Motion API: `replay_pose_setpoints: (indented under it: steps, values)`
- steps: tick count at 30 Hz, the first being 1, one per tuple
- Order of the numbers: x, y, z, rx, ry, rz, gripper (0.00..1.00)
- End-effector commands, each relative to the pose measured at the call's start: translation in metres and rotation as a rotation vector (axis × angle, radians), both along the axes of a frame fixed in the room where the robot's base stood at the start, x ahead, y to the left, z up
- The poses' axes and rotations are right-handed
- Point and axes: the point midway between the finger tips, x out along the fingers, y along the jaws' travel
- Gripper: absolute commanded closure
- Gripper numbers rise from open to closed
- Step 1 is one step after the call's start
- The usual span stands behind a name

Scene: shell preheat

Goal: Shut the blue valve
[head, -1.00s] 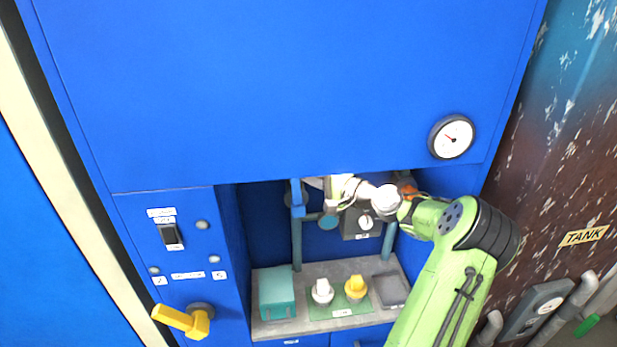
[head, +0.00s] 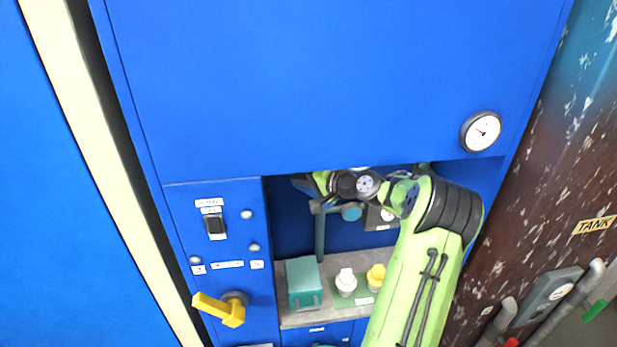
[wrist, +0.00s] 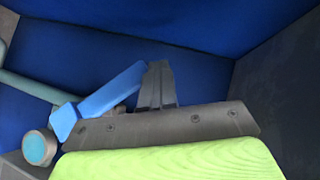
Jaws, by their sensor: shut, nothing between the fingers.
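The blue valve's lever (wrist: 112,91) shows in the wrist view, slanting up to the right from its grey-blue pipe fitting. My gripper (wrist: 157,82) is shut and empty, with its fingers right beside the lever's upper end. I cannot tell whether they touch. In the head view my gripper (head: 301,183) is inside the recess of the blue cabinet, at the top of the vertical pipe (head: 320,236). There the lever is hidden behind my gripper and arm.
A round teal cap (head: 351,211) sits close by on the pipework. A yellow handle (head: 221,308) sticks out of the left panel.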

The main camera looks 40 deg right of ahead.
Motion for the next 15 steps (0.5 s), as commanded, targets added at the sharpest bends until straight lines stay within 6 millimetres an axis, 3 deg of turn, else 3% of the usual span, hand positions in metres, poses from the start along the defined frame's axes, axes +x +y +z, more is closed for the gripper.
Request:
replay_pose_setpoints:
  steps: [15]
  values:
    - [0.019,0.029,-0.046,-0.382,0.265,-0.003,1.00]
